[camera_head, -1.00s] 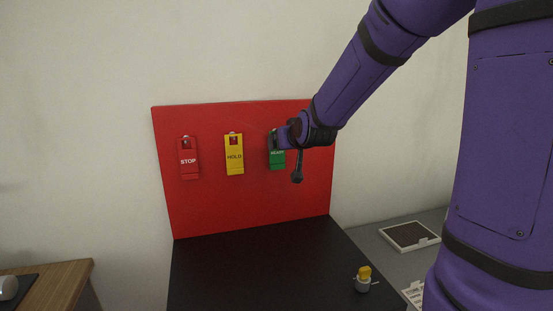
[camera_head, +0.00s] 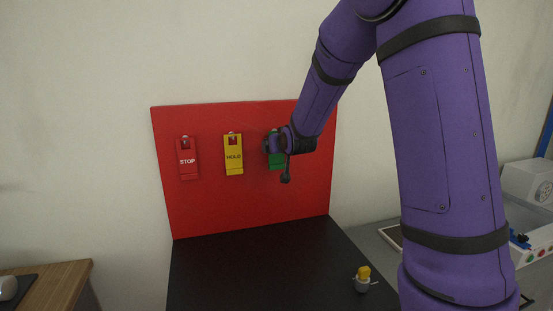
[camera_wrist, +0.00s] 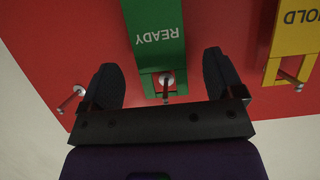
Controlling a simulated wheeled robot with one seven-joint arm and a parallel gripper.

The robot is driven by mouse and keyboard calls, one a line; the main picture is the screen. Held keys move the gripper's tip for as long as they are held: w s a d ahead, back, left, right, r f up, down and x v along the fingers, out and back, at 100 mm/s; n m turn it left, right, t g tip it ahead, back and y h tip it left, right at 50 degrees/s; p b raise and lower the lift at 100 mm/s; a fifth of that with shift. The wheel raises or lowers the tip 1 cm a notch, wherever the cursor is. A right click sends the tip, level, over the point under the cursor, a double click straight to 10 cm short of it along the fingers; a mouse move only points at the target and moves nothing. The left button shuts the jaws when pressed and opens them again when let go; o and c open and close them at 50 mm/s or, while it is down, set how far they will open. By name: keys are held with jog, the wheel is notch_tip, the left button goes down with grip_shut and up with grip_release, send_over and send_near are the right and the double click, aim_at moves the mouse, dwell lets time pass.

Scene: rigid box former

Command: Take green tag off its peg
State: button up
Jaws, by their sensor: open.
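The green tag (camera_head: 277,160) hangs on the red board, partly hidden behind my gripper in the head view. In the wrist view the green tag (camera_wrist: 157,35) reads "READY" upside down, and its peg (camera_wrist: 165,86) pokes through the hole at its top end. My gripper (camera_wrist: 165,80) is open, with one dark finger on each side of the tag's peg end. Gaps show between both fingers and the tag. In the head view my gripper (camera_head: 270,143) is in front of the tag's upper part.
A yellow "HOLD" tag (camera_head: 233,157) and a red "STOP" tag (camera_head: 188,160) hang to the left on the red board (camera_head: 220,205). A bare peg (camera_wrist: 78,91) stands beside one finger in the wrist view. A small yellow-topped object (camera_head: 363,277) sits on the black tabletop (camera_head: 260,275).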

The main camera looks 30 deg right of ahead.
jog(key=shift+x, duration=1.35)
jog(key=shift+s, duration=0.1)
jog(key=c, duration=1)
jog(key=shift+r, duration=0.6)
jog(key=s+a, duration=0.1)
jog(key=s, duration=0.7)
jog(key=s+a, duration=0.2)
jog(key=s, duration=0.7)
jog(key=shift+s+a, duration=0.3)
jog(key=shift+s, duration=0.05)
